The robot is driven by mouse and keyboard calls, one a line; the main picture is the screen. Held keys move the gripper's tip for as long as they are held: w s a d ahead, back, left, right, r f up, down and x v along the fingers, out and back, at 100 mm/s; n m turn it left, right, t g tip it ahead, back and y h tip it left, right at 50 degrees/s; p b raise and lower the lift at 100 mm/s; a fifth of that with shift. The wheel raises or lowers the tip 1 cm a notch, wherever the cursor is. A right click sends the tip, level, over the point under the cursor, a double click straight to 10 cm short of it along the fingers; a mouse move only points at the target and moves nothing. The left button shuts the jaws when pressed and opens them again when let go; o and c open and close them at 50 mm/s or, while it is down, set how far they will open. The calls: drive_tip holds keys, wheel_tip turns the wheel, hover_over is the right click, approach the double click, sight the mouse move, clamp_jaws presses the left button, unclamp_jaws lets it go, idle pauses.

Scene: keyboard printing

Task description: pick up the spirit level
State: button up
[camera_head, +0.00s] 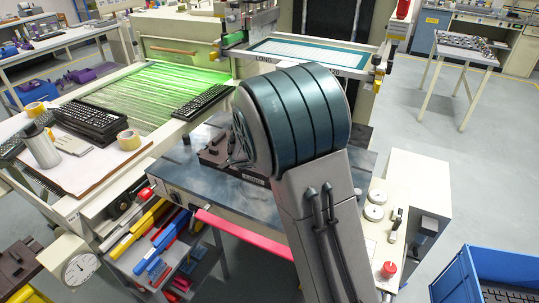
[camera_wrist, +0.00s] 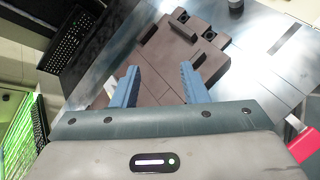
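I cannot pick out the spirit level for certain in either view. In the wrist view my gripper (camera_wrist: 158,78) has its two blue fingers apart, with nothing held between them. They are over a brown block-like fixture (camera_wrist: 190,55) with raised bars and dark round knobs, lying on a grey metal table top (camera_wrist: 262,45). Whether the fingers touch the fixture is unclear. In the head view the fixture (camera_head: 213,153) shows beside my arm on the dark table (camera_head: 185,172). My arm hides my gripper and part of the table there.
A pink-red bar (camera_head: 243,233) runs along the table's front edge. Yellow, blue and red bars (camera_head: 150,245) lie on a lower shelf at left. A dark keyboard (camera_head: 203,101) lies by the green-lit bed (camera_head: 150,95). A cream cabinet (camera_head: 425,185) stands right; a blue crate (camera_head: 490,265) is front right.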

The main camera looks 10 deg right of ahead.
drive_tip(key=w+a+f+n+t, duration=0.5)
drive_tip(key=w+a+f+n, duration=0.2)
drive_tip(key=w+a+n, duration=0.25)
drive_tip(key=shift+y, duration=0.4)
drive_tip(key=p+x, duration=0.1)
drive_tip(key=x, duration=0.6)
drive_tip(key=shift+d+f, duration=0.2)
drive_tip(key=shift+d, duration=0.1)
drive_tip(key=shift+f+p+x, duration=0.15)
drive_tip(key=shift+p+x, duration=0.45)
drive_tip(key=shift+x, duration=0.95)
drive_tip(key=shift+f+p+x, duration=0.15)
drive_tip(key=shift+p+x, duration=0.45)
drive_tip(key=shift+x, duration=0.95)
drive_tip(key=shift+s, duration=0.1)
clamp_jaws()
